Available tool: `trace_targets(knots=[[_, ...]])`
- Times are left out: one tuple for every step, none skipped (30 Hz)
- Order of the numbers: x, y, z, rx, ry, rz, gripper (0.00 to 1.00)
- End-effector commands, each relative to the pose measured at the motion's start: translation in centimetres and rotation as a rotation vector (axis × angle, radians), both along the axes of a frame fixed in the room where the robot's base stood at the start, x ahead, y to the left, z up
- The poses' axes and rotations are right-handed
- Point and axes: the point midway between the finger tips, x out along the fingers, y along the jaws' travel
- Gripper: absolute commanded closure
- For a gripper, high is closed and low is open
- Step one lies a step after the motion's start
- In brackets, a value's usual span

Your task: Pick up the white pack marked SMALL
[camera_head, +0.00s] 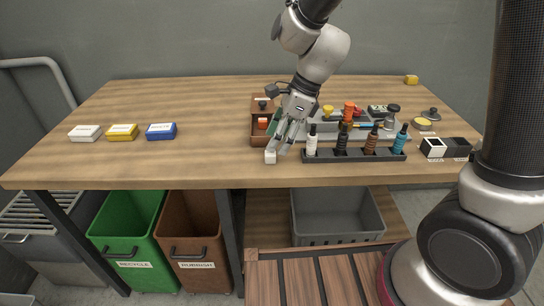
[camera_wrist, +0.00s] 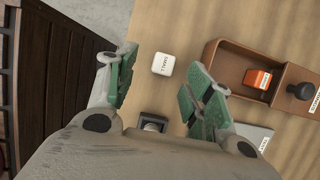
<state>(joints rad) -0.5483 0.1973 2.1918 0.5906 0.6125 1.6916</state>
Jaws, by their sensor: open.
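The small white pack (camera_head: 270,157) stands on the table near its front edge, left of the bottle rack. In the wrist view the pack (camera_wrist: 163,64) shows lettering on top that appears to read SMALL. My gripper (camera_head: 284,138) is open and points down just behind and above the pack. In the wrist view my gripper (camera_wrist: 160,80) has its green-padded fingers spread, with the pack between and slightly beyond the fingertips. Nothing is held, and no contact is visible.
A brown wooden tray (camera_head: 257,141) with an orange pack (camera_wrist: 257,79) is close by. A dark rack (camera_head: 355,155) of several bottles stands to the right. White, yellow and blue packs (camera_head: 161,131) lie at the left. The table between is clear.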

Motion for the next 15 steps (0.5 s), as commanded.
trace_targets(knots=[[0.1,0.1,-0.7,-0.002,0.002,0.001,0.48],[0.2,0.2,-1.1,-0.002,0.002,0.0,0.48],[0.4,0.4,-1.7,-0.002,0.002,0.0,0.48],[0.5,0.5,-2.2,-0.003,0.003,0.001,0.48],[0.6,0.6,-2.7,-0.003,0.003,0.0,0.48],[0.7,0.8,-3.3,-0.002,0.002,0.001,0.48],[0.7,1.0,-3.7,-0.002,0.002,0.002,0.48],[0.7,1.2,-4.0,-0.002,0.002,0.002,0.48],[0.7,1.3,-4.3,-0.002,0.001,0.001,0.48],[0.7,1.4,-4.5,-0.002,-0.001,0.002,0.48],[0.7,1.4,-4.7,-0.002,-0.001,0.002,0.48],[0.8,1.5,-4.7,-0.002,-0.001,0.002,0.48],[0.8,1.5,-4.8,-0.001,-0.002,0.002,0.48],[0.8,1.5,-4.8,-0.001,-0.002,0.002,0.48],[0.8,1.5,-4.7,-0.001,-0.002,0.002,0.48]])
